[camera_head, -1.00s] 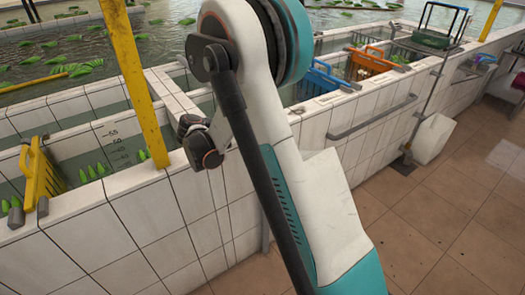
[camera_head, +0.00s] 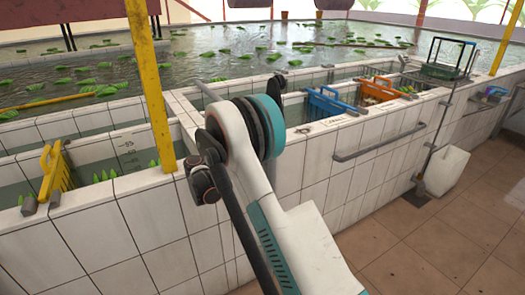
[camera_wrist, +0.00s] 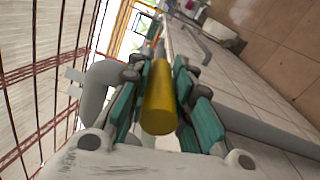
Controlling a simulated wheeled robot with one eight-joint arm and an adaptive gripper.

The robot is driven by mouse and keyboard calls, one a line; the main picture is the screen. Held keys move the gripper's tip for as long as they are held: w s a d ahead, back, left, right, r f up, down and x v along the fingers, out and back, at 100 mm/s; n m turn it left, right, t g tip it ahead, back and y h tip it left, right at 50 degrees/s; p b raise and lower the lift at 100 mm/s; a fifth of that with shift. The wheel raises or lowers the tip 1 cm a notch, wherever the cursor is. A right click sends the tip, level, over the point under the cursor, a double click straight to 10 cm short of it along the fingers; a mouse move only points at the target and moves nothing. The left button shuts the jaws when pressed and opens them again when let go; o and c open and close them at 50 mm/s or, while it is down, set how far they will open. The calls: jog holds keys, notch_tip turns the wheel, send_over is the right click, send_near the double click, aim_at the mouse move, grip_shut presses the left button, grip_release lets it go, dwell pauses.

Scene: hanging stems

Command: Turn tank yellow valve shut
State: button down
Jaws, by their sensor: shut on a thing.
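In the wrist view a smooth yellow cylinder (camera_wrist: 159,100), apparently the valve's handle, lies between the teal-padded fingers of my gripper (camera_wrist: 157,85). The fingers are shut on it, one on each side, and its blunt end faces the camera. In the head view my arm rises from the bottom and bends beside the tiled tank wall. My gripper and the held yellow piece do not show there.
The white tiled tank (camera_head: 200,235) holds water with floating leaves. A yellow post (camera_head: 150,85) stands on its rim. A yellow rack (camera_head: 55,170), a blue rack (camera_head: 327,104) and an orange rack (camera_head: 379,90) sit at the tank.

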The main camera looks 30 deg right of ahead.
jog(key=c, duration=1.4)
grip_release()
jog(key=shift+f, duration=0.1)
jog(key=a, duration=1.2)
